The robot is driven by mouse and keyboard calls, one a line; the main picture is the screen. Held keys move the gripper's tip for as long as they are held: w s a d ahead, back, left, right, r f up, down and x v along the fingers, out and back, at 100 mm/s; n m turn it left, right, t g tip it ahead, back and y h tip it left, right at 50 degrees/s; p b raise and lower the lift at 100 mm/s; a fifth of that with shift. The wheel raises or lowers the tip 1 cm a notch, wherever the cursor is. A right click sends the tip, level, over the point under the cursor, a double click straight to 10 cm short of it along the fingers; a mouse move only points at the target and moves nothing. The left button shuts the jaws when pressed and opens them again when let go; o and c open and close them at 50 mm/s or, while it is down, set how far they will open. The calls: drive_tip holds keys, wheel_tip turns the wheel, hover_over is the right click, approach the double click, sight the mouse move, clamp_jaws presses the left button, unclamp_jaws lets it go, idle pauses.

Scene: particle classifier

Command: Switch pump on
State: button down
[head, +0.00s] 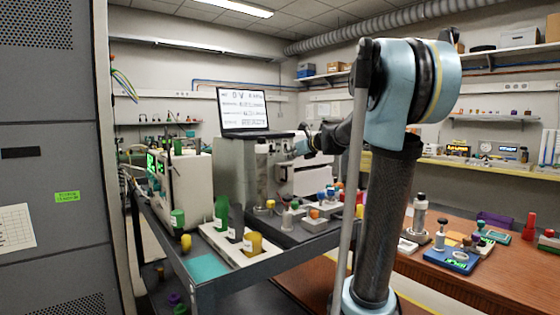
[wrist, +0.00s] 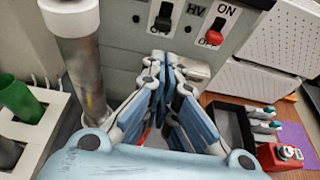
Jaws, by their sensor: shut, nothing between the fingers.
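The grey front panel (wrist: 125,40) of an instrument fills the upper wrist view. It carries a black switch (wrist: 164,16) and, to its right, a red-tipped switch (wrist: 215,37) near the letters HV and ON. The red tip sits low, below ON. The black switch's top is cut off by the frame, so I cannot tell its position. No pump label is readable. My gripper (wrist: 168,66) has its blue fingers together, empty, below the two switches; whether it touches the panel is unclear. In the head view my gripper (head: 301,143) is small, beside the instrument (head: 234,163).
A metal cylinder (wrist: 85,75) stands close left of my fingers. A black tray (wrist: 229,125) and a red block (wrist: 278,157) lie at right. A laptop (head: 242,108) sits on the instrument. A grey cart (head: 245,262) holds bottles and small parts.

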sight(272, 151)
drive_tip(key=x, duration=0.9)
drive_tip(key=shift+w+a+f, duration=0.1)
drive_tip(key=shift+w+a, duration=0.1)
drive_tip(key=shift+w, duration=0.1)
drive_tip(key=shift+r, duration=1.4)
